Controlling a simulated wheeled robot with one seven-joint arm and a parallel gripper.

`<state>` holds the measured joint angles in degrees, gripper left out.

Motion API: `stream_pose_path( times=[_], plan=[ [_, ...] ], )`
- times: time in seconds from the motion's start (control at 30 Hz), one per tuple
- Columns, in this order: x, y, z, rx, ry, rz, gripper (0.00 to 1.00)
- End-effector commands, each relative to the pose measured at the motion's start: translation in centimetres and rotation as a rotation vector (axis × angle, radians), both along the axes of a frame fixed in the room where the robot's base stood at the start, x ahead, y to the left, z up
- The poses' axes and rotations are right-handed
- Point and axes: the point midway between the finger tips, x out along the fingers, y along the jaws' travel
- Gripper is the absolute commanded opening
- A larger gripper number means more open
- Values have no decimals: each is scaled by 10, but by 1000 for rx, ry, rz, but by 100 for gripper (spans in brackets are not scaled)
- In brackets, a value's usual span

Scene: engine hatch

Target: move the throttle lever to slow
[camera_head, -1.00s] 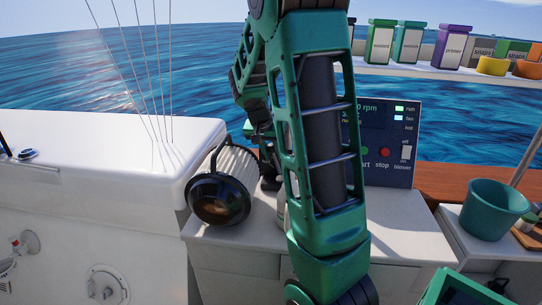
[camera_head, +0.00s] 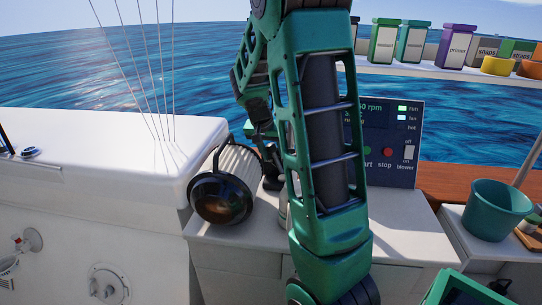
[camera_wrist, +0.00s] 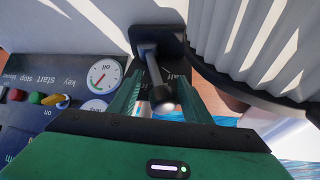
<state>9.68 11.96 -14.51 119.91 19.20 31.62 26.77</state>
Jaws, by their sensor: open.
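The throttle lever (camera_wrist: 162,96) shows in the wrist view as a thin stalk with a dark rounded knob, coming from a dark mount (camera_wrist: 157,40). My gripper (camera_wrist: 162,104) is open, with one green finger on each side of the lever. The knob lies between the fingers, and I cannot tell whether either finger touches it. The lever cannot be made out there. The lettering behind the lever is mostly covered.
A ribbed cylinder with a black end (camera_head: 222,197) stands close left of my gripper; its ribs fill the upper right of the wrist view (camera_wrist: 255,40). The control panel (camera_head: 402,125) has start and stop buttons and a blower switch. An oil gauge (camera_wrist: 104,76) shows nearby. A teal bucket (camera_head: 495,208) stands right.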

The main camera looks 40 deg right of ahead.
Motion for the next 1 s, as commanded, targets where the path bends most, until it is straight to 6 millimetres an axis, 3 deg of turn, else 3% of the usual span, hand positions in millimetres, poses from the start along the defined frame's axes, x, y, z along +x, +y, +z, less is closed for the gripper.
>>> stream_pose_path(
  times=[0.17,0.63,1.0],
  plan=[
    [-1,5,13,-1,-3,0,44],
    [-6,39,85,-1,-2,3,44],
    [-7,44,97,0,0,2,44]
  ],
)
